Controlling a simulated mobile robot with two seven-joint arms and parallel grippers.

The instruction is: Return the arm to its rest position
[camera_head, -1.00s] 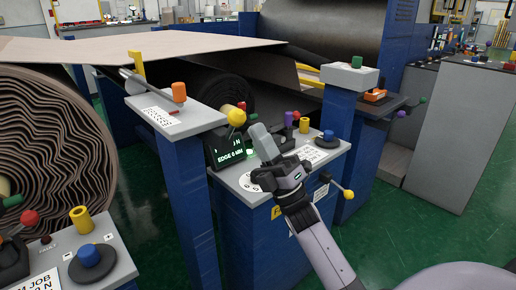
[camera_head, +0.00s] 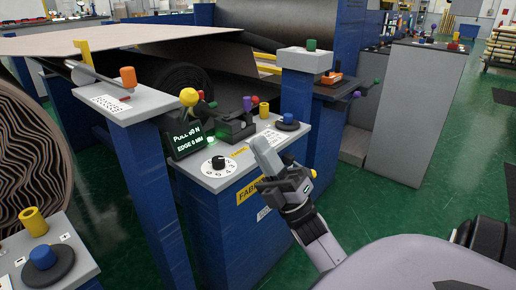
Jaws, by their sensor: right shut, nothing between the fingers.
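My right gripper (camera_head: 266,152) is shut and empty. It is in the middle of the head view, in front of the right front part of the grey-topped control console (camera_head: 232,177). My right arm comes in from the lower right. On the console, the black dial (camera_head: 218,163) and the dark display (camera_head: 187,139) with green text, reading PULL and EDGE 0 MM, are in clear view. A yellow ball-topped lever (camera_head: 189,97) stands behind the display. My left gripper is not in view.
A blue post with an orange knob (camera_head: 128,76) stands left of the console. A second post (camera_head: 305,60) and grey cabinets (camera_head: 412,110) stand at the right. Green floor (camera_head: 480,150) is open at the far right.

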